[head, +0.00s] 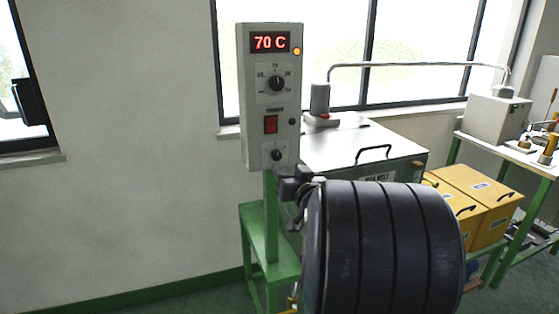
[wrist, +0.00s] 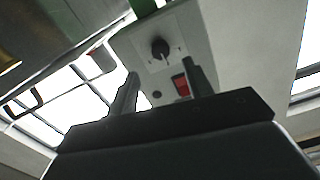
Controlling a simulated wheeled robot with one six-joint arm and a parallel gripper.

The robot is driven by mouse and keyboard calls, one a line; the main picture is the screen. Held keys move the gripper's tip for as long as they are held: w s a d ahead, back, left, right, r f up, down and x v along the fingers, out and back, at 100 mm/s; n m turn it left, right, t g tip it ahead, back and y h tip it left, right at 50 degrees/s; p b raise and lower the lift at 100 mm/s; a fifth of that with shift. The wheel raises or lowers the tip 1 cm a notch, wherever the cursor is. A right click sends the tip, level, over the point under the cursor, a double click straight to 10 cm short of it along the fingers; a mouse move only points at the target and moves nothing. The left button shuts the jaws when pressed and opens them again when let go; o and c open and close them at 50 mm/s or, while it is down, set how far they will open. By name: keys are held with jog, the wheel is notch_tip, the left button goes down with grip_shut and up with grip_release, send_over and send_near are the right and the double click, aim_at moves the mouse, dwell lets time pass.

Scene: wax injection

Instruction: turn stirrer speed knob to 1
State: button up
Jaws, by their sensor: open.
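The stirrer speed knob appears to be the lower small black knob (head: 277,155) on the grey control box (head: 256,100). It also shows in the wrist view (wrist: 160,48), above the gap between my fingertips. Its scale marks and pointer setting are too small to read. My gripper (head: 284,176) is just below and in front of this knob in the head view. In the wrist view my gripper (wrist: 161,68) is open, one finger on each side of the gap, with nothing between them. I cannot tell whether a fingertip touches the panel.
The box also carries a display (head: 270,42) reading 70 C, a larger upper knob (head: 277,84) and a red switch (head: 271,124). A green stand (head: 270,225) bears it. A metal tank (head: 345,145) stands to the right, with yellow boxes (head: 480,185) beyond.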

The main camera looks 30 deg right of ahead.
aim_at(278, 157)
jog(key=x, duration=0.7)
jog(key=shift+a, duration=0.1)
jog(key=shift+c, duration=0.2)
jog(key=c, duration=0.9)
